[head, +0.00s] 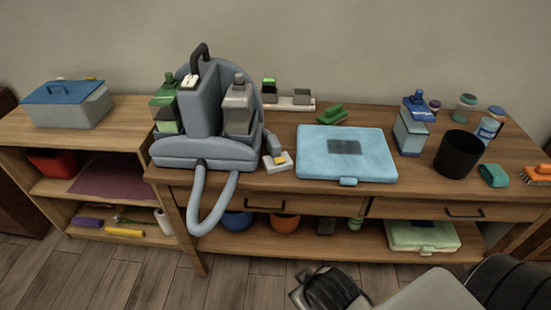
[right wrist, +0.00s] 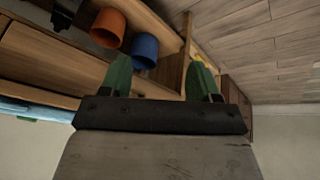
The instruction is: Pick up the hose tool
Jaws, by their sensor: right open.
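The hose tool (head: 278,161), a small pale head with a yellow patch and a grey handle, lies on the wooden workbench beside the right side of a grey-blue machine (head: 200,105). The machine's thick grey hose (head: 207,222) hangs in a loop over the bench's front edge. My right gripper shows in the right wrist view (right wrist: 161,76) with two green fingers wide apart and nothing between them. It faces the shelf area under the bench, and the hose tool is not visible there. My right arm enters the head view at the bottom right. My left gripper is not in view.
A light blue case (head: 310,160) lies right of the hose tool. A spray bottle (head: 411,130) and a black cup (head: 458,155) stand farther right. Orange (right wrist: 108,28) and blue (right wrist: 145,49) pots sit on the lower shelf. The floor before the bench is clear at left.

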